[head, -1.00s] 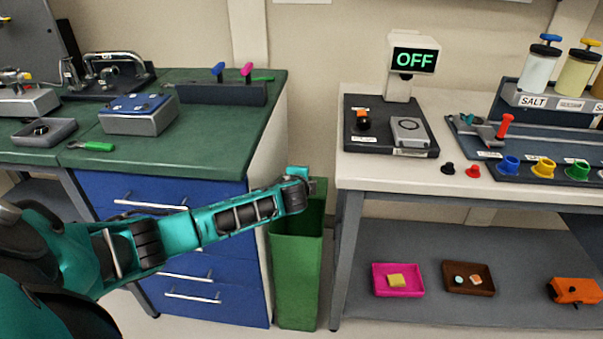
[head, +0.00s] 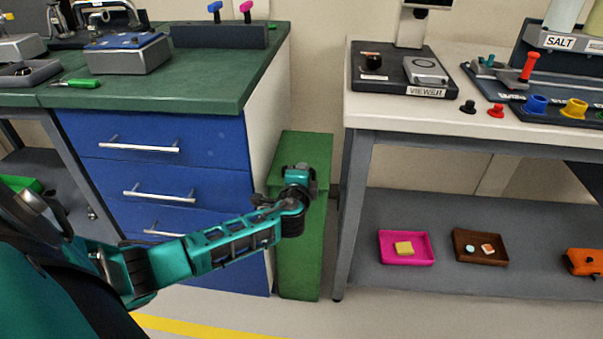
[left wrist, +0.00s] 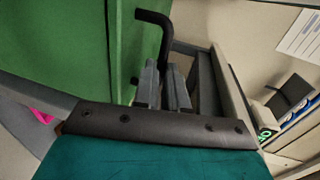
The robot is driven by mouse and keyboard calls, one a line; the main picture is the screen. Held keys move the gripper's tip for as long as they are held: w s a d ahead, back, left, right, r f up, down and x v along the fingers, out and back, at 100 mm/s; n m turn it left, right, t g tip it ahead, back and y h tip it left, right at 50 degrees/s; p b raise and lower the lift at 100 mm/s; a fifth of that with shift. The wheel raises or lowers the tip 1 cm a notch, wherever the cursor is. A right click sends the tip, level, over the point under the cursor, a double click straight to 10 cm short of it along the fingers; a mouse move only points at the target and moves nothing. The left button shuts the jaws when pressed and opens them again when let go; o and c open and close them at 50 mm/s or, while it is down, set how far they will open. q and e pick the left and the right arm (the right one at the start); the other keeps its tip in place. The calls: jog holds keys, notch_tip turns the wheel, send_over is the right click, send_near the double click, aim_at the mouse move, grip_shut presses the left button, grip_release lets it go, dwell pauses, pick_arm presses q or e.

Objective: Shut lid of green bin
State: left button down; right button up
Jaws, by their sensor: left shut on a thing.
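The green bin (head: 300,255) stands on the floor in the gap between the blue drawer cabinet and the white-topped bench. Its green lid (head: 305,150) lies across the top in the head view; I cannot tell if it is fully down. My left gripper (head: 298,178) is at the lid's front edge, its fingertips mostly hidden by my own wrist. In the left wrist view the fingers (left wrist: 165,85) are shut on a bent black handle (left wrist: 155,18) beside a large green surface (left wrist: 60,45). My right gripper is out of view.
The blue drawer cabinet (head: 165,170), with projecting handles, is close on the left. The bench leg (head: 352,220) is close on the right. A pink tray (head: 406,260) and a brown tray (head: 480,262) sit on the lower shelf. The floor in front of the bin is clear.

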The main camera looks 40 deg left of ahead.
pick_arm(q)
jog(key=shift+s+d+f, duration=0.15)
jog(key=shift+s+f, duration=0.15)
jog(key=shift+f, duration=0.45)
jog(key=c, duration=1.4)
grip_release()
jog(key=shift+f, duration=0.1)
jog(key=shift+c, duration=0.2)
jog(key=r+p+v, duration=0.1)
jog(key=p+v, duration=0.2)
jog(key=v, duration=0.9)
jog(key=shift+s, duration=0.2)
jog(key=shift+d+r, duration=0.1)
jog(key=shift+d, duration=0.05)
